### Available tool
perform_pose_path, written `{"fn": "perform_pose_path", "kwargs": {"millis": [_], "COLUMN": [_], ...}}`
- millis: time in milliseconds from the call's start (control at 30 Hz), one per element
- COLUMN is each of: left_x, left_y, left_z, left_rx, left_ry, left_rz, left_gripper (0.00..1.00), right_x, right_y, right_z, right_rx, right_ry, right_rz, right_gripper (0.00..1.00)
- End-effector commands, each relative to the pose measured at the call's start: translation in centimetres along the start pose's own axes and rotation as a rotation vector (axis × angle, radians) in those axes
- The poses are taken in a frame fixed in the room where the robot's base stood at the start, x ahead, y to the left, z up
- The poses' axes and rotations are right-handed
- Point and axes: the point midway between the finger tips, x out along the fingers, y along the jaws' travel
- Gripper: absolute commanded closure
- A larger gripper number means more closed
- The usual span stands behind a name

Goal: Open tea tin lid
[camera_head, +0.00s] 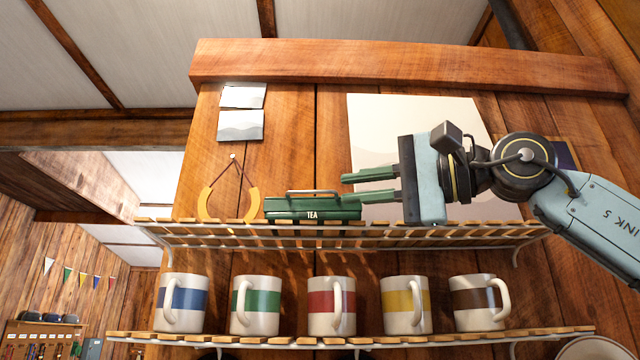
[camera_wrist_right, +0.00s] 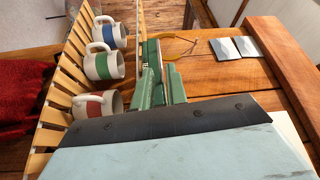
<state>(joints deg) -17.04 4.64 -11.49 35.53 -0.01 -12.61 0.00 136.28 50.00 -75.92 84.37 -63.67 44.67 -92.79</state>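The tea tin (camera_head: 285,214) is a long, low green box marked TEA. It sits on the upper slatted shelf. Its green lid (camera_head: 290,199) appears closed and has a thin metal bar handle (camera_head: 312,191) along the top. The tin also shows in the right wrist view (camera_wrist_right: 149,51), partly hidden behind the fingers. My right gripper (camera_head: 343,187) points left at the tin's right end, its two green fingers apart with nothing visible between them. The fingertips overlap the tin's right end in the head view; I cannot tell whether they touch. My left gripper is not in view.
The upper shelf (camera_head: 440,233) is otherwise mostly clear. A yellow horseshoe-shaped hanging (camera_head: 206,207) is left of the tin. Several striped mugs (camera_head: 255,305) stand on the lower shelf. A wooden beam (camera_head: 400,66) crosses above, and a pale panel (camera_head: 410,110) is behind the gripper.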

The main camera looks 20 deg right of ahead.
Motion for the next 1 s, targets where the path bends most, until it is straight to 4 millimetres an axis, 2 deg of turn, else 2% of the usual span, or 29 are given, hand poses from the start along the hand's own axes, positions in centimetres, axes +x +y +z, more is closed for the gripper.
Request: {"fn": "perform_pose_path", "kwargs": {"millis": [100, 333, 733, 833, 1000], "left_x": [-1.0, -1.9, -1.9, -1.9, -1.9], "left_y": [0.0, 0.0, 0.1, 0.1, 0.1], "left_z": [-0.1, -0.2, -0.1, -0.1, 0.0], "left_rx": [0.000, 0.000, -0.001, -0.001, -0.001], "left_ry": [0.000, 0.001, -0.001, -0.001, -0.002], "left_rz": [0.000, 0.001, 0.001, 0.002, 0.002], "left_gripper": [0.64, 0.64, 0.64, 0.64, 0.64], "right_x": [2.5, 5.4, 6.1, 6.1, 6.1], "right_y": [-0.2, -0.1, 0.1, 0.1, 0.1], "right_z": [0.0, 0.0, 0.0, 0.0, 0.0], "right_rx": [-0.001, 0.000, 0.000, 0.000, 0.000], "right_ry": [-0.001, 0.000, 0.001, 0.001, 0.001], "right_rz": [0.003, 0.000, 0.000, 0.000, 0.001], "right_gripper": [0.86, 0.86, 0.86, 0.99, 1.00]}}
